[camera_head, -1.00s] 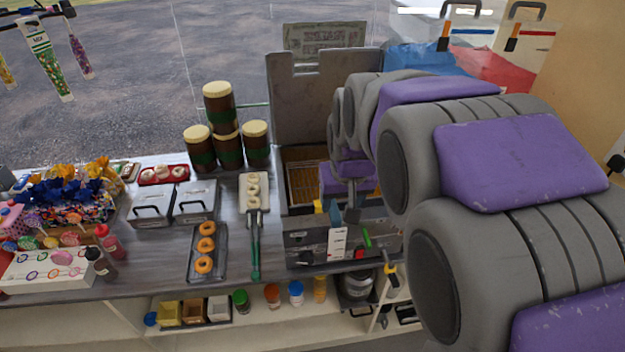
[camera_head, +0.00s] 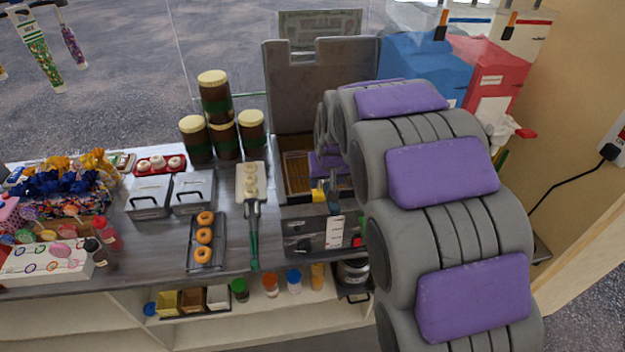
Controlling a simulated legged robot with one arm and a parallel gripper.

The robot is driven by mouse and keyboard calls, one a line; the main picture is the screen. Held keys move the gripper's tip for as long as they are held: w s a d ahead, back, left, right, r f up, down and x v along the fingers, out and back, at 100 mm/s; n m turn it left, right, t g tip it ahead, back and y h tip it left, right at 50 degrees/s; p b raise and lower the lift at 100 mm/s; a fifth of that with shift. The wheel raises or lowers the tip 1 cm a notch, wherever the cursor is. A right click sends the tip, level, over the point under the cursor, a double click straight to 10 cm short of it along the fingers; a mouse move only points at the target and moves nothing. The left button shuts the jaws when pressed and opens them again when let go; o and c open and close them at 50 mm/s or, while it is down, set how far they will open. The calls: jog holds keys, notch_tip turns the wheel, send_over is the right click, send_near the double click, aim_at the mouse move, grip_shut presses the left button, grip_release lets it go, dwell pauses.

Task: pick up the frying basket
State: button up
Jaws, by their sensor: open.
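The frying basket (camera_head: 297,172) is a wire mesh basket with a golden look, sitting in the open well of the fryer (camera_head: 305,230). Its left part shows; its right part is hidden behind my arm. My gripper (camera_head: 332,190) is small in view at the front right of the well, low over the fryer's front edge and close to the basket. It is open. My arm covers much of it, and I cannot tell whether it touches the basket or its handle.
A tall grey panel (camera_head: 315,85) stands behind the fryer. Left of it are stacked brown jars (camera_head: 215,100), tongs (camera_head: 254,235), a tray of doughnuts (camera_head: 205,258) and lidded metal containers (camera_head: 150,195). Blue (camera_head: 425,75) and red (camera_head: 488,85) boxes stand behind my arm.

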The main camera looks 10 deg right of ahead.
aim_at(328, 184)
jog(key=shift+w+d+f, duration=0.2)
jog(key=shift+d+f, duration=0.4)
jog(key=shift+d, duration=0.25)
jog(key=x, duration=0.4)
jog(key=shift+w+a+f, duration=0.1)
jog(key=shift+w+a, duration=0.15)
jog(key=shift+a, duration=0.05)
jog(key=shift+a+f, duration=0.1)
jog(key=shift+a, duration=0.35)
jog(key=shift+d, duration=0.65)
jog(key=c, duration=0.9)
jog(key=shift+a, duration=0.35)
grip_shut()
